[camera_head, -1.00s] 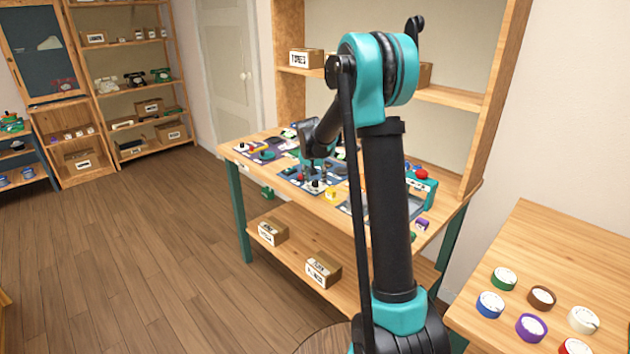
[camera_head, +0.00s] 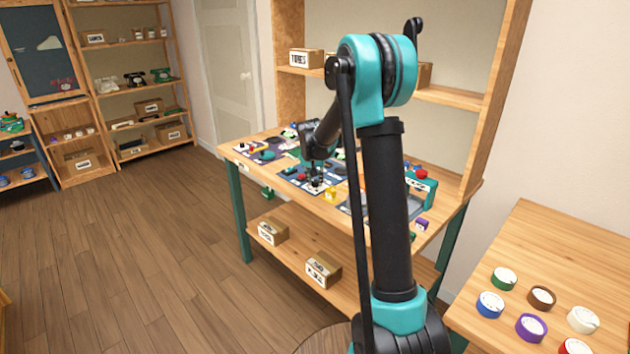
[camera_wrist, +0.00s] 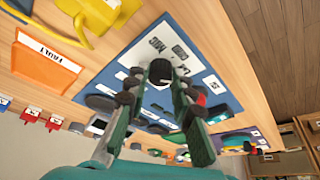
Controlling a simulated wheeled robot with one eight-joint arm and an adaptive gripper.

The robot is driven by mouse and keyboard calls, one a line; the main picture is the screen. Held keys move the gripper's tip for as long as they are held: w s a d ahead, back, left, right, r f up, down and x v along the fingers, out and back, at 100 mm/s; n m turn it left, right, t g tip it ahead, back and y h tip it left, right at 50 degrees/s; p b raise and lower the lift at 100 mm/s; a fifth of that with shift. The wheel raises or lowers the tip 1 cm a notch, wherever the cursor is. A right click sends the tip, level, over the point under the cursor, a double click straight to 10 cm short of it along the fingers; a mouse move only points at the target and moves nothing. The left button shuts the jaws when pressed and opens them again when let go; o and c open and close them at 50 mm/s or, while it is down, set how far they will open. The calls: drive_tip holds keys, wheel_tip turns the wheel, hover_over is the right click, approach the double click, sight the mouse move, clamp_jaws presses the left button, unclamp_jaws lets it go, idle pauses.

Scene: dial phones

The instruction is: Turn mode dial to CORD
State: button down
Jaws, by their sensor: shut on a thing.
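The mode dial (camera_wrist: 158,83) is a small round dial on a blue panel (camera_wrist: 208,45), with printed labels beside it that seem to read MODE and CORD. My gripper (camera_wrist: 168,76) is over this panel in the wrist view, its two fingers closed in on the dial's knob. The fingers hide most of the knob, so I cannot tell where its pointer is. In the head view my gripper (camera_head: 315,178) reaches down to the blue panel on the workbench.
An orange tray (camera_wrist: 45,64) marked FAULT lies beside the panel. In the head view a teal device with a red top (camera_head: 421,175) stands at the bench's right. Other panels crowd the bench top (camera_head: 345,212). A side table (camera_head: 560,245) holds several coloured round dials.

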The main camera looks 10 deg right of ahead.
drive_tip(key=shift+n, duration=0.3)
drive_tip(key=n+y, duration=0.1)
drive_tip(key=n, duration=0.2)
drive_tip(key=shift+d+n+y, duration=0.2)
drive_tip(key=shift+n+y, duration=0.2)
drive_tip(key=n+y, duration=0.1)
drive_tip(key=n, duration=0.2)
drive_tip(key=n+y, duration=0.1)
drive_tip(key=n, duration=0.2)
drive_tip(key=shift+w+d, duration=0.1)
drive_tip(key=c, duration=1.3)
unclamp_jaws()
drive_tip(key=v, duration=1.2)
drive_tip(key=shift+w, duration=0.25)
drive_tip(key=shift+d+r, duration=0.1)
drive_tip(key=shift+d, duration=0.05)
